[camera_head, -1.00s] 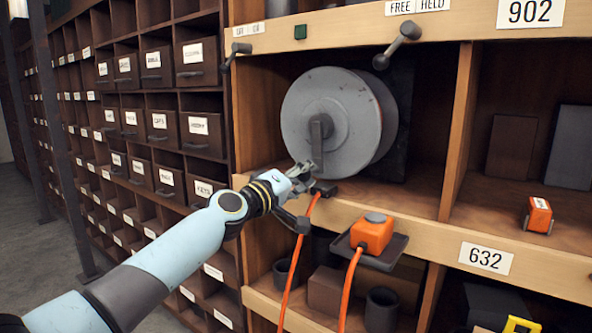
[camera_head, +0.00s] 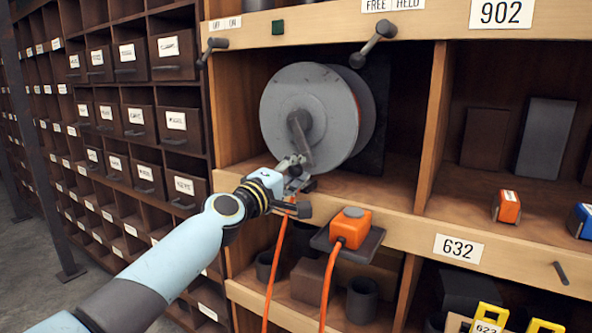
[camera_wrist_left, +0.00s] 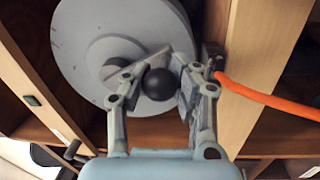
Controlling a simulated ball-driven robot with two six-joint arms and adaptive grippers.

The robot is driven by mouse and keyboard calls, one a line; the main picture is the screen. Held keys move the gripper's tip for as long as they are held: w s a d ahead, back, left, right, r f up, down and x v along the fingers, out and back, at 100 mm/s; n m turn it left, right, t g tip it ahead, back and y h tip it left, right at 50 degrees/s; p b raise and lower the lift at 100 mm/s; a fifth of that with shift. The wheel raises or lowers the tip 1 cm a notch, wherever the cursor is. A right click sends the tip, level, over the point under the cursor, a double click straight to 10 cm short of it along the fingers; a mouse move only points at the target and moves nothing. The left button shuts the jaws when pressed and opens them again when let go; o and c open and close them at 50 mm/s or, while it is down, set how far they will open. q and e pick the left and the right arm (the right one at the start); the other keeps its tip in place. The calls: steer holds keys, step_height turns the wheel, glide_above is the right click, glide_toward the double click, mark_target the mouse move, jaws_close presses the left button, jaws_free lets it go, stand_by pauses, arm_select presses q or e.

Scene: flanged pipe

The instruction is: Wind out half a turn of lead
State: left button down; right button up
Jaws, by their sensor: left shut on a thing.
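The grey cable reel (camera_head: 290,92) stands in an open bay of the wooden shelf, with orange lead showing at its right edge. Its crank arm (camera_head: 299,128) points down from the hub, leaning slightly right. My left gripper (camera_head: 297,168) is at the crank's lower end. In the left wrist view its fingers (camera_wrist_left: 163,78) are closed around the dark round crank knob (camera_wrist_left: 159,83). The orange lead (camera_head: 276,265) hangs down from the shelf's front edge below the gripper. It also shows in the left wrist view (camera_wrist_left: 265,97). My right gripper is not in view.
An orange box with a cord (camera_head: 350,227) sits on a small dark bracket (camera_head: 322,241) below the reel. Levers project under the FREE/HELD label (camera_head: 372,46) and the OFF/ON label (camera_head: 211,50). Drawers (camera_head: 176,124) fill the left; a divider (camera_head: 432,130) bounds the bay's right.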

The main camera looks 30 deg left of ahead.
arm_select(q)
steer(key=shift+f, duration=0.4)
steer(key=c, duration=1.5)
jaws_free()
steer(key=shift+s, duration=0.1)
steer(key=o, duration=0.5)
steer(key=shift+s+r, duration=0.15)
steer(key=shift+o, duration=0.3)
steer(key=shift+r, duration=0.1)
steer(key=s+a+f, duration=0.1)
steer(key=s, duration=1)
steer(key=shift+s+a+f, duration=0.15)
steer(key=shift+s, duration=0.2)
